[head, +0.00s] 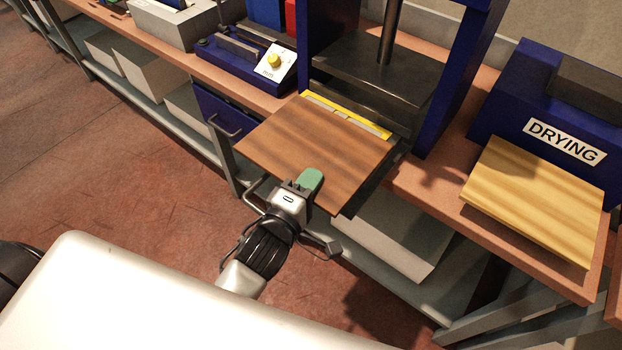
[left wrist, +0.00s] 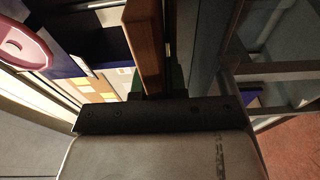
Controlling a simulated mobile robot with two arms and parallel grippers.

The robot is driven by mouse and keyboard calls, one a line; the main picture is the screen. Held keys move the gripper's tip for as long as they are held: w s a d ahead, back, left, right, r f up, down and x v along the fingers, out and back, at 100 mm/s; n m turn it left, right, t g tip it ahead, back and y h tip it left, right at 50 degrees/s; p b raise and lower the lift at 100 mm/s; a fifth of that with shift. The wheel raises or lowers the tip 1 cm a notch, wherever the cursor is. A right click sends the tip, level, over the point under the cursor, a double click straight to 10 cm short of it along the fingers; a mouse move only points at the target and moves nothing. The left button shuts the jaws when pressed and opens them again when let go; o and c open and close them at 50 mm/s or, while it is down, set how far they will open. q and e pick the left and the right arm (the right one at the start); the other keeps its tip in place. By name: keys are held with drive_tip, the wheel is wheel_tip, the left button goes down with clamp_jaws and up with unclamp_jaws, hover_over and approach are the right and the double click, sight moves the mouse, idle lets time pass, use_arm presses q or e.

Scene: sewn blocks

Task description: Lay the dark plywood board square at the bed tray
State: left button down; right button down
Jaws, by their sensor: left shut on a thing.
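The dark plywood board (head: 315,148) is a flat brown wood-grained square in the head view, in front of the blue press. My left gripper (head: 309,184) is shut on the board's near edge, with a green fingertip pad on top. In the left wrist view the board (left wrist: 146,45) shows edge-on as a brown strip between the fingers. The bed tray is mostly hidden under the board. A yellow strip with grey pieces (head: 346,114) shows along the board's far edge. I cannot tell whether the board touches the tray. My right gripper is not in view.
The blue press (head: 450,85) with a dark plate (head: 365,75) and a rod stands just behind the board. A blue DRYING unit (head: 560,120) with a light board (head: 535,200) before it is on the right. A device with a yellow knob (head: 273,61) is at left.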

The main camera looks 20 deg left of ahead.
use_arm(q)
drive_tip(key=shift+f, duration=0.25)
